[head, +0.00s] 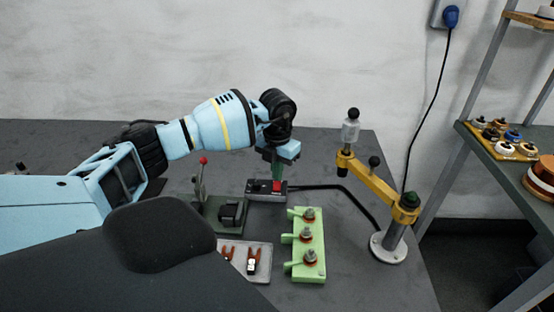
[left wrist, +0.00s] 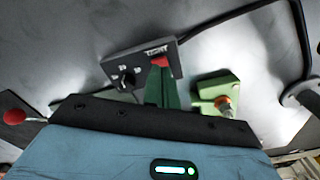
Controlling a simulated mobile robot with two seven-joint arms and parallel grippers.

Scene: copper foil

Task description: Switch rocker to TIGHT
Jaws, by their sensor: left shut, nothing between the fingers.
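The switch box (head: 265,197) is a small dark-grey box with a black cable, lying on the table beneath my left gripper. In the left wrist view the box (left wrist: 112,68) shows a dark knob (left wrist: 127,80) and a white label at its upper right end. The red rocker (left wrist: 159,61) sits just below that label, partly hidden by my fingers; which way it is tipped I cannot tell. My left gripper (head: 277,181) points down with its green fingers together and empty, tips at the rocker. Contact is unclear. My right gripper is not in view.
A green block with several knobs (head: 308,242) stands right of the box. A red-knobbed lever fixture (head: 220,212) stands to the left, a tray of small parts (head: 233,252) in front. A yellow jointed arm on a post (head: 378,182) rises at the right table edge.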

